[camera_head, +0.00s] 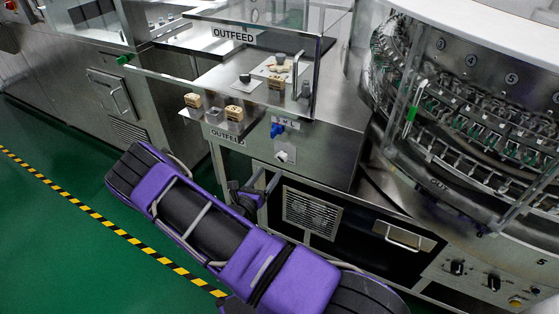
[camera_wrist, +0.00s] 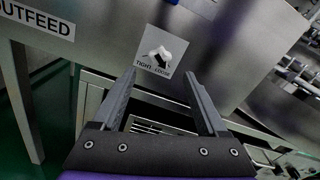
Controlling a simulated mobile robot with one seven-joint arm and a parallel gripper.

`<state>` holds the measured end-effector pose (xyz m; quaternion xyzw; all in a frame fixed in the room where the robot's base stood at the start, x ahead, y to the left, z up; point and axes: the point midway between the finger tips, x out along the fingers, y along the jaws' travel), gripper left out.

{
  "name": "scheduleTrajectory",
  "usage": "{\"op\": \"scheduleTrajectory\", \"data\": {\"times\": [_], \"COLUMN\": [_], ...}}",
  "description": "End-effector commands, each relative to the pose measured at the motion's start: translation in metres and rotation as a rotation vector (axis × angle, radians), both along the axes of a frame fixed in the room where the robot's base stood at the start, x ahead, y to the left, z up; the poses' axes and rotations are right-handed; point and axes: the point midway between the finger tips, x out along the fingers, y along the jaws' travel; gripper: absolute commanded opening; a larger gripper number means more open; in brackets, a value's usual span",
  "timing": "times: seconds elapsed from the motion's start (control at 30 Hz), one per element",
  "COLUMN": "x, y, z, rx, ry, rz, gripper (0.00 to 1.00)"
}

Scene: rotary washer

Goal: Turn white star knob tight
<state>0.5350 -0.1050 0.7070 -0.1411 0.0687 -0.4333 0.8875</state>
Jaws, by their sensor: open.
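The white star knob (camera_wrist: 160,55) sits on a light square plate on a steel panel in the wrist view. The plate reads TIGHT at lower left and LOOSE at lower right. A dark mark on the knob slants to the lower right, on the LOOSE side. The knob also shows small in the head view (camera_head: 283,155). My gripper (camera_wrist: 159,73) is open and empty. Its two fingers reach toward the plate, one on each side below the knob, apart from it. In the head view my gripper (camera_head: 266,181) is in front of the cabinet, below the knob.
A blue knob (camera_head: 278,130) is just above the white one. Stamp-like wooden blocks (camera_head: 234,113) and black knobs stand on the OUTFEED table above. A vented black panel (camera_head: 311,212) is below. The round washer (camera_head: 465,120) stands at right. Green floor is open at left.

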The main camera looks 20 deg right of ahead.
Motion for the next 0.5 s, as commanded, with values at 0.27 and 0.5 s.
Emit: {"op": "scheduleTrajectory", "data": {"times": [0.27,0.5], "x": [0.034,0.049], "y": [-0.045,-0.062], "z": [-0.001,0.000], "rx": [-0.001,0.000], "ry": [-0.002,-0.001], "rz": [-0.003,-0.001], "gripper": [0.76,0.76]}}
